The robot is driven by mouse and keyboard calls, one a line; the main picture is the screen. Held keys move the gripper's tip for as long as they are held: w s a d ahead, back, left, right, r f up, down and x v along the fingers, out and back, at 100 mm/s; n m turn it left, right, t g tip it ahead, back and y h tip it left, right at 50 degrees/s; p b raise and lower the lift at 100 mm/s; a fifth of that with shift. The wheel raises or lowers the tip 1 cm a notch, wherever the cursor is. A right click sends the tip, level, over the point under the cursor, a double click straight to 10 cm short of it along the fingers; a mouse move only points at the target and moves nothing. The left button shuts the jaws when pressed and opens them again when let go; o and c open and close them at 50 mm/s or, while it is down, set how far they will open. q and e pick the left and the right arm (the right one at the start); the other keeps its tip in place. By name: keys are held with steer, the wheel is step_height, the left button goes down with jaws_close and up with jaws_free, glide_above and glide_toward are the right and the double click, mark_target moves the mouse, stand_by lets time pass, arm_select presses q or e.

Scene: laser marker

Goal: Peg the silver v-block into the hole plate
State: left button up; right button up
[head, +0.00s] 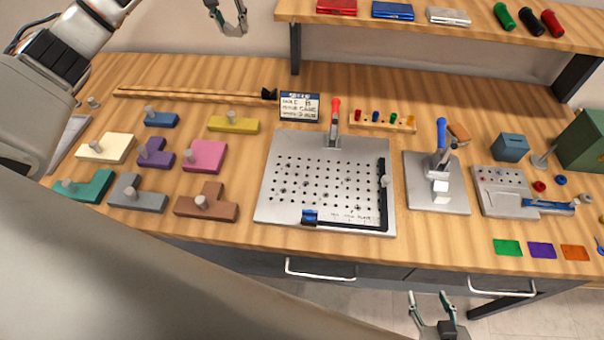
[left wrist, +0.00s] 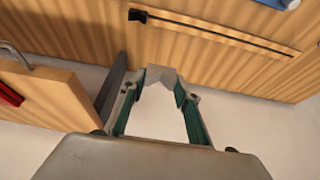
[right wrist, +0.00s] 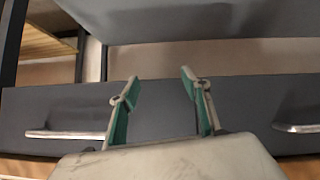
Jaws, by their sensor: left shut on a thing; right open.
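The hole plate (head: 300,207) is a light metal plate with a grid of dark holes, lying mid-table in the head view. A black rail runs along its right side and another along its front edge. My left gripper (head: 232,28) is raised at the top of the head view, beyond the back of the table and apart from the plate. In the left wrist view, it is shut on a small grey angular piece, the silver v-block (left wrist: 163,77), between the fingertips. My right gripper (head: 437,312) is open and empty, low in front of the drawers; it also shows in the right wrist view (right wrist: 160,90).
Several coloured knobbed blocks, such as a pink one (head: 204,157), lie left of the plate. A red-handled clamp (head: 333,125) stands at its back edge. A blue-handled clamp (head: 441,150) stands to the right. A shelf (head: 430,24) hangs over the back.

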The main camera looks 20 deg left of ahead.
arm_select(q)
steer(key=shift+d, duration=0.2)
steer(key=s+d+f+m+g+h+b, duration=0.1)
steer(key=s+d+f+m+h+b, duration=0.1)
steer(key=s+d+f+m, duration=0.4)
steer(key=s+d+f+m+g+h+b, duration=0.1)
steer(key=s+d+f+m+b, duration=0.2)
steer(key=s+d+m, duration=0.55)
steer(key=s+d+f+m+g+h+b, duration=0.1)
steer(key=s+d+f+m+h+b, duration=0.2)
steer(key=s+d, duration=0.85)
steer(key=shift+y, duration=0.3)
steer(key=b+x, duration=0.1)
steer(key=x, duration=0.1)
steer(key=b+x, duration=0.2)
steer(key=w+b+x, duration=0.1)
steer(key=b+x, duration=0.1)
steer(key=shift+a+f, duration=0.1)
steer(key=shift+a, duration=0.3)
steer(key=shift+f, duration=0.65)
arm_select(e)
step_height(320, 180, down, 9)
steer(key=w+a, duration=0.1)
steer(key=shift+w+a, duration=0.2)
steer(key=shift+w, duration=0.05)
